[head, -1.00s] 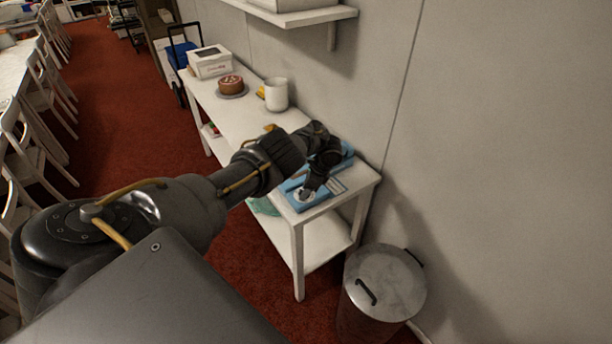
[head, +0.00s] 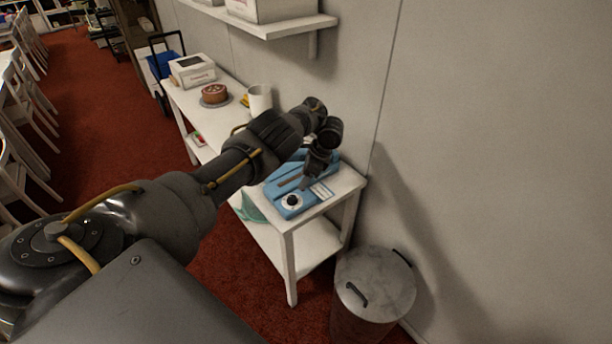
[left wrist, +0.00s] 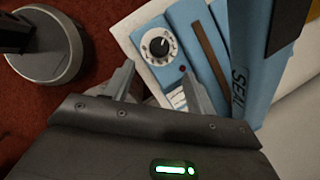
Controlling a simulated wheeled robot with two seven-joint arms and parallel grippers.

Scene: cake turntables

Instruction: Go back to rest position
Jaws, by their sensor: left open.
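My left gripper (head: 308,180) hangs at the end of my outstretched left arm, above the near end of the white table (head: 352,183). In the left wrist view its two fingers (left wrist: 160,85) are apart with nothing held between them. A blue sealing machine (head: 318,197) with a round dial lies on that table end, below and beside the gripper. The machine (left wrist: 205,45) also fills the upper right of the left wrist view, with the dial near the fingertips. Whether a finger touches it I cannot tell. My right gripper is not in view.
A metal bin (head: 375,285) stands on the floor beside the table. Farther along the table are a cake (head: 214,93), a white mug (head: 260,98) and a white box (head: 192,70). A shelf (head: 270,24) juts from the wall above. White chairs (head: 25,110) line the left.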

